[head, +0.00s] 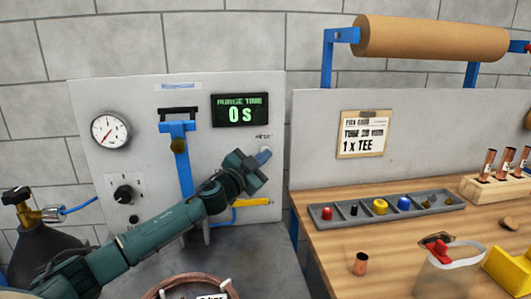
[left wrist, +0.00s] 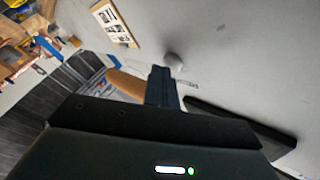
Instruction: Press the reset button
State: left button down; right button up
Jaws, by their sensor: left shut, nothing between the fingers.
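The reset button (head: 264,154) is a small pale round knob on the grey upright panel (head: 240,88), under a small label and below the purge time display (head: 239,110), which reads 0 s. The button also shows in the left wrist view (left wrist: 174,59). My left gripper (head: 256,163) is shut and empty, with its fingertips right at the button and partly covering it in the head view. In the left wrist view the shut fingers (left wrist: 161,76) end beside the button's lower edge; I cannot tell whether they touch it. My right gripper is not in view.
A pressure gauge (head: 110,130), a black knob (head: 124,193) and a blue clamp (head: 178,140) are on the panel. A yellow-handled valve (head: 254,202) sits just below my left gripper. A wooden bench (head: 330,255) with a grey parts tray (head: 335,222) stands to the right.

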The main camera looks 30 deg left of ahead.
pick_arm(q)
jog(key=shift+s+d, duration=0.45)
jog(key=shift+s, duration=0.25)
jog(key=s+d, duration=0.1)
jog(key=s, duration=0.1)
jog(key=s+d+p, duration=0.1)
jog(key=s+d, duration=0.1)
dwell(0.3)
dwell(0.7)
